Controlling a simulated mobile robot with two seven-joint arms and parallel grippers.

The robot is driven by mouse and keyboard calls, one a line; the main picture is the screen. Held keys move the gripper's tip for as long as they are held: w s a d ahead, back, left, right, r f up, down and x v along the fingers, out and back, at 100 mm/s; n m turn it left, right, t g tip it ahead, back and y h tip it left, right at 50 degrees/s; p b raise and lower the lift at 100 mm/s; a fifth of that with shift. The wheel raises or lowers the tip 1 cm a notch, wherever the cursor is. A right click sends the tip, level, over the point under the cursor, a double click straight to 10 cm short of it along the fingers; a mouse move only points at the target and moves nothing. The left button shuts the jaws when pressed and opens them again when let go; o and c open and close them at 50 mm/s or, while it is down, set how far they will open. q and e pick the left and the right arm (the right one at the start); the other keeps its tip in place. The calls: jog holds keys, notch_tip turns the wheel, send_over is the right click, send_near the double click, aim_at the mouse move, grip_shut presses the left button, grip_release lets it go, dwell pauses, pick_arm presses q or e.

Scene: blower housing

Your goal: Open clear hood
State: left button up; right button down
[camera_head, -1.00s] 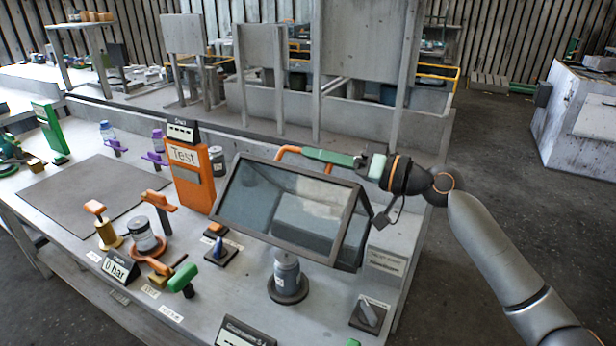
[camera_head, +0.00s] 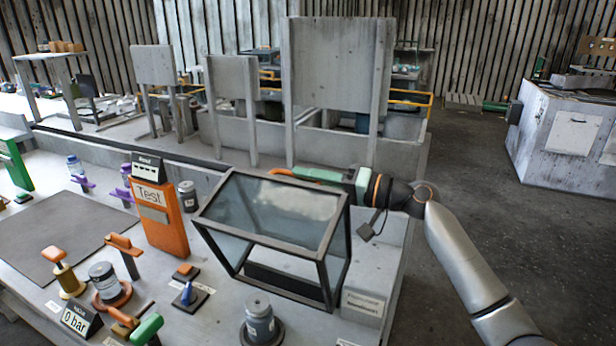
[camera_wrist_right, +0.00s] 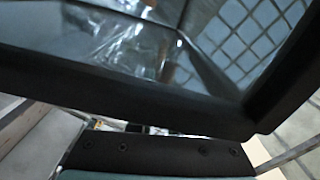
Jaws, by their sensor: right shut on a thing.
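The clear hood (camera_head: 270,212) has a black frame and clear panels. It stands tilted over the pale housing block at the right end of the bench, and its lower front looks open over the block. An orange handle (camera_head: 283,172) shows at its far top edge. My right gripper (camera_head: 318,175), with green parts, is at that edge behind the hood, shut on the handle; the exact contact is partly hidden. In the right wrist view the hood's black frame and clear panel (camera_wrist_right: 130,45) fill the top, close to the gripper. My left gripper is not in view.
An orange Test box (camera_head: 160,218) stands left of the hood. A grey canister (camera_head: 259,318) stands in front of it, with a blue-handled switch (camera_head: 187,293) to its left. Several levers stand at front left. The floor (camera_head: 470,150) to the right is clear.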

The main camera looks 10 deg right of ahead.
jog(key=shift+f, duration=0.1)
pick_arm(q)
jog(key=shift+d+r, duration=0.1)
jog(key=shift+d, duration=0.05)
pick_arm(e)
jog(key=c, duration=0.9)
grip_release()
pick_arm(q)
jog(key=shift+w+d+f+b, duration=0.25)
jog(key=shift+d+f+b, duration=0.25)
jog(key=shift+b, duration=0.4)
pick_arm(e)
jog(key=v, duration=1.2)
jog(key=shift+s+d, duration=0.15)
jog(key=shift+d, duration=0.05)
